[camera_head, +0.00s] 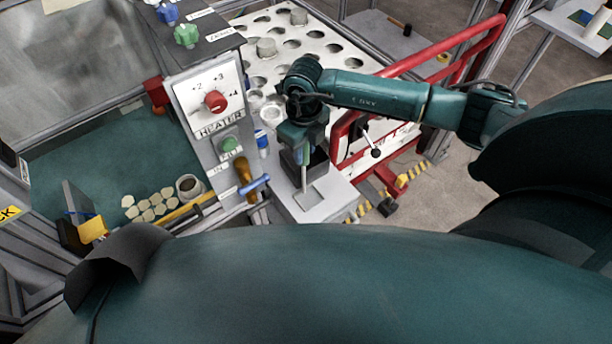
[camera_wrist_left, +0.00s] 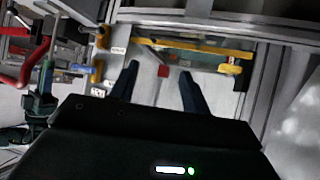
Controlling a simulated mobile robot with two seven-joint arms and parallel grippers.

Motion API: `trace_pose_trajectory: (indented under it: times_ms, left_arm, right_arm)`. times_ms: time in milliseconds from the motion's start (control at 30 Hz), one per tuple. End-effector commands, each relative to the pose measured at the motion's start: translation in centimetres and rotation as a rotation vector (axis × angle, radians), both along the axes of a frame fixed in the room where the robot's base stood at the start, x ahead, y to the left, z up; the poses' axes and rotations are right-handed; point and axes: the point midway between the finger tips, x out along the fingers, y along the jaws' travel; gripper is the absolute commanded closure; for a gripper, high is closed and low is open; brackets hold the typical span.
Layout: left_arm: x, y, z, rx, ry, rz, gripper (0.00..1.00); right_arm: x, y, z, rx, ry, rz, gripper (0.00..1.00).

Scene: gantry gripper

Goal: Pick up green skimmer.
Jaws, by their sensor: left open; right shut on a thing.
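My right gripper (camera_head: 304,153) points down over the pale ledge at the centre of the head view.
A heater panel (camera_head: 212,98) with a red knob stands left of my right gripper. A white plate with round holes (camera_head: 322,50) lies behind it. A red rail (camera_head: 440,48) runs at the right. A blue-handled tool (camera_head: 254,184) sits close by on the left.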

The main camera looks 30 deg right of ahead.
Motion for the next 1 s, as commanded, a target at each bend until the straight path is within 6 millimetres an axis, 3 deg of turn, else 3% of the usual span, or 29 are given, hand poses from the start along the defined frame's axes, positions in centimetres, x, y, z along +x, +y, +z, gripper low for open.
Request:
trace_pose_trajectory:
  times_ms: [233, 467, 1000]
  left_arm:
    - [0.1, 0.0, 0.1, -0.001, -0.002, 0.0, 0.53]
    - [0.1, 0.0, 0.1, -0.001, -0.004, 0.0, 0.53]
    - [0.5, -0.5, 0.2, -0.012, -0.028, -0.01, 0.53]
  right_arm:
    - [0.1, 0.0, 0.1, 0.001, -0.002, 0.0, 1.0]
    - [0.1, 0.0, 0.4, 0.001, -0.003, 0.0, 1.0]
    - [0.1, 0.0, 9.3, -0.001, -0.004, 0.0, 1.0]
